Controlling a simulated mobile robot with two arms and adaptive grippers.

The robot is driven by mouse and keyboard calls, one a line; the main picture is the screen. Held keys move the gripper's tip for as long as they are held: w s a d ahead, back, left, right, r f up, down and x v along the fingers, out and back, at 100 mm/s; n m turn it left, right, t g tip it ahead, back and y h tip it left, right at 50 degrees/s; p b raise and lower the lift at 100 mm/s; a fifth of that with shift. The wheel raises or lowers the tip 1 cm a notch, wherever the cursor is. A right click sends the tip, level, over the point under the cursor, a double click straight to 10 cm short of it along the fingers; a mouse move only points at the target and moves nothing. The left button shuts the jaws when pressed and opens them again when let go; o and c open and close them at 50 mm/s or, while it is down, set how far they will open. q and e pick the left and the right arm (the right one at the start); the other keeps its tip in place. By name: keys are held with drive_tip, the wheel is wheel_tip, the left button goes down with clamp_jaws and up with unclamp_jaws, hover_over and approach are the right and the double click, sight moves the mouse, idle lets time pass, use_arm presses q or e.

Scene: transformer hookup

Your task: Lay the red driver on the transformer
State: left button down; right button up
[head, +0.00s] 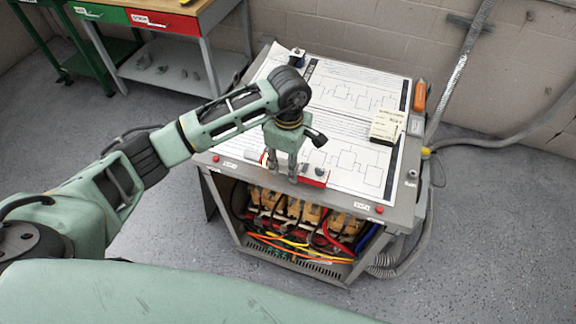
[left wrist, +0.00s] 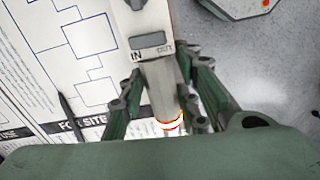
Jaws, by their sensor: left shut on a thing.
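The transformer (head: 229,168) is the grey cabinet in the head view, with diagram sheets on its flat top. My left gripper (head: 285,178) points down over the front edge of that top and is shut on the red driver (head: 316,178). The driver lies level across the fingers, with its red end showing on the right. My right gripper is not in view.
A yellowish labelled block (head: 387,127) stands on the sheets at the right. An orange-handled object (head: 420,96) is at the right edge. A small dark item (head: 297,58) sits at the back. Coloured cables (head: 300,243) fill the open front. The middle of the top has free room.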

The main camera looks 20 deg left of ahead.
use_arm(q)
wheel_tip(320, 180, down, 2)
drive_tip(key=shift+f+p, duration=0.1)
drive_tip(key=shift+p, duration=0.35)
drive_tip(key=shift+f, duration=0.35)
drive_tip(key=c, duration=1.3)
unclamp_jaws()
drive_tip(key=shift+s, duration=0.1)
drive_tip(key=shift+r, duration=0.1)
drive_tip(key=shift+r, duration=0.3)
drive_tip(key=r+b, duration=0.4)
drive_tip(key=r, duration=0.6)
drive_tip(key=shift+w+r, duration=0.15)
drive_tip(key=shift+w, duration=0.05)
drive_tip(key=shift+r, duration=0.45)
